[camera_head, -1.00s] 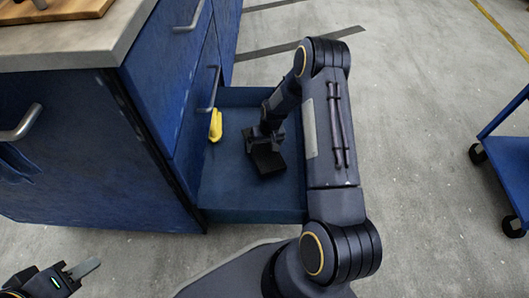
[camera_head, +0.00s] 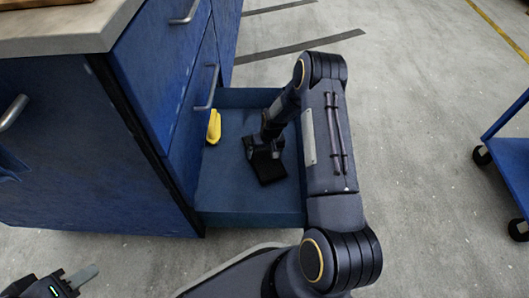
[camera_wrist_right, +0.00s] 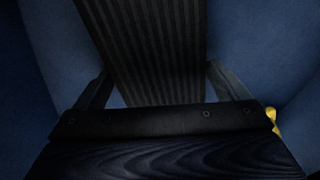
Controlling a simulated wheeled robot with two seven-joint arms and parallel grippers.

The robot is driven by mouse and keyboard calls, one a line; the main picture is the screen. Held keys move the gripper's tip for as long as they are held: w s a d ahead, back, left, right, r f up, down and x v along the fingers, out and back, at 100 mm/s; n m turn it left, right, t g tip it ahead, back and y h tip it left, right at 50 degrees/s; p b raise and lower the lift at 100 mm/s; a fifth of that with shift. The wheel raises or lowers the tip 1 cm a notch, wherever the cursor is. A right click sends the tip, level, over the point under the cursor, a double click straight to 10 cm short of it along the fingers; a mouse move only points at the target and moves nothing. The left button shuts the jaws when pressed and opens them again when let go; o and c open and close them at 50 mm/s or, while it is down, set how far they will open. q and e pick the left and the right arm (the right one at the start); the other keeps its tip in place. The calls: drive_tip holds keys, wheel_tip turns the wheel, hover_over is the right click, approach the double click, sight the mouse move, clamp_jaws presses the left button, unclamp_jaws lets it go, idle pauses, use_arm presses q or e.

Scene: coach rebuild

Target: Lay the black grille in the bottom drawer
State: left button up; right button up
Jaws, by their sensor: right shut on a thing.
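The bottom drawer (camera_head: 218,218) is pulled out from the blue cabinet, its floor open to view. The black grille (camera_head: 270,170) is inside the drawer's outline, near the middle; it also shows in the right wrist view (camera_wrist_right: 150,45) as a dark ribbed panel. My right gripper (camera_head: 262,151) is shut on the grille, a finger on each side of it. I cannot tell whether the grille touches the drawer floor. My left gripper (camera_head: 80,278) is at the lower left, away from the drawer, partly cut off; its opening is unclear.
A yellow object (camera_head: 213,127) lies in the drawer, left of the grille by the cabinet side. The cabinet (camera_head: 90,150) with its worktop (camera_head: 60,32) borders the drawer on the left. A blue cart (camera_head: 510,160) stands far right. The grey floor between is clear.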

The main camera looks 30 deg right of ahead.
drive_tip(key=o, duration=0.8)
drive_tip(key=shift+f, duration=0.15)
drive_tip(key=shift+o, duration=0.2)
drive_tip(key=shift+r, duration=0.25)
wheel_tip(320, 180, up, 12)
drive_tip(key=s+d+p, duration=0.1)
drive_tip(key=s+p, duration=0.1)
drive_tip(key=p, duration=0.4)
wheel_tip(320, 180, up, 14)
drive_tip(key=t, duration=0.1)
hover_over(269, 156)
drive_tip(key=s+a, duration=0.2)
drive_tip(key=s, duration=0.1)
drive_tip(key=s+a+r+t+y, duration=0.1)
drive_tip(key=s+a+r, duration=0.3)
drive_tip(key=r, duration=0.5)
drive_tip(key=s+a+r+t, duration=0.1)
drive_tip(key=s+a+r, duration=0.2)
drive_tip(key=s, duration=0.7)
drive_tip(key=s+a+r+n+t+y, duration=0.1)
drive_tip(key=s+a+r, duration=0.2)
drive_tip(key=s, duration=0.7)
drive_tip(key=shift+s+a+r+n+y, duration=0.2)
drive_tip(key=shift+a+r+n+y, duration=0.15)
drive_tip(key=shift+a, duration=0.3)
drive_tip(key=shift+r, duration=0.1)
